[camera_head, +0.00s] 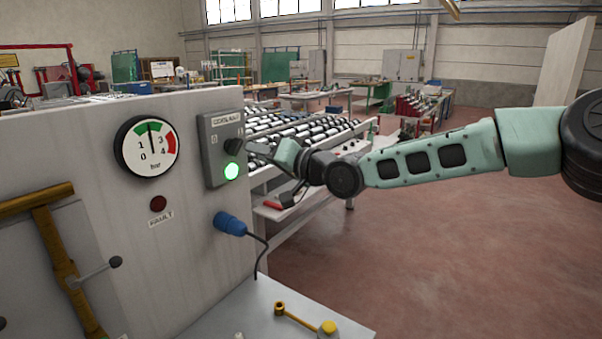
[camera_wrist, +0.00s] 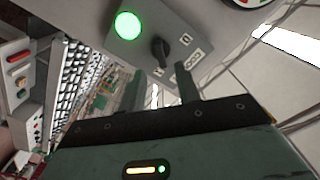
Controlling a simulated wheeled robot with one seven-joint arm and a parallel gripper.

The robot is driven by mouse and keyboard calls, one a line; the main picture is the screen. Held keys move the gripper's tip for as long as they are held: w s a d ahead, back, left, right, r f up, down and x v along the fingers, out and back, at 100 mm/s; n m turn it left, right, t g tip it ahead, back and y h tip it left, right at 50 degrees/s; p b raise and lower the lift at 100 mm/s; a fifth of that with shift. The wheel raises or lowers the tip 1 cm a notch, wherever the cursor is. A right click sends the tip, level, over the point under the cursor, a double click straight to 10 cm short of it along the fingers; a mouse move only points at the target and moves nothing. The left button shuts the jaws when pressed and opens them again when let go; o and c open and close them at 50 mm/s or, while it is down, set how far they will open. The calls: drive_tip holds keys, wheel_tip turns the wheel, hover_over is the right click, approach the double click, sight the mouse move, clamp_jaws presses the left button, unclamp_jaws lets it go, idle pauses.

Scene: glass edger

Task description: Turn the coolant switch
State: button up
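The coolant switch box (camera_head: 211,160) is a grey unit on the upright panel, with a label plate reading COOLANT at its top. Its black knob (camera_head: 233,146) sits above a lit green lamp (camera_head: 231,171). In the wrist view the knob (camera_wrist: 160,49) is at the top centre, beside the lit lamp (camera_wrist: 127,25); I cannot read its setting surely. My gripper (camera_head: 265,151) is just right of the box in the head view. In the wrist view its two fingers (camera_wrist: 163,86) are apart with nothing between them, short of the knob in the picture.
A pressure gauge (camera_head: 146,147) left of the switch has its needle in the green band. Below are a dark red FAULT lamp (camera_head: 158,203) and a blue plug (camera_head: 230,223) with a cable. A roller table (camera_head: 315,145) stands behind. The floor (camera_head: 440,250) at right is clear.

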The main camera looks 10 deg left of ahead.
drive_tip(key=b+v, duration=0.3)
drive_tip(key=v, duration=0.7)
drive_tip(key=shift+s+d, duration=0.15)
drive_tip(key=shift+d, duration=0.25)
drive_tip(key=s+d+f+n+g+h, duration=0.35)
drive_tip(key=s+f+h, duration=0.45)
drive_tip(key=s+f, duration=0.55)
drive_tip(key=s+d+f+g+h, duration=0.1)
drive_tip(key=s+d+h, duration=0.3)
drive_tip(key=s+d, duration=0.6)
drive_tip(key=s+d+f+m+g+h+b, duration=0.1)
drive_tip(key=s+d+f+g+h, duration=0.1)
drive_tip(key=s+d, duration=0.8)
drive_tip(key=shift+d+f+h, duration=0.65)
drive_tip(key=shift+d+h, duration=0.35)
drive_tip(key=shift+g, duration=0.25)
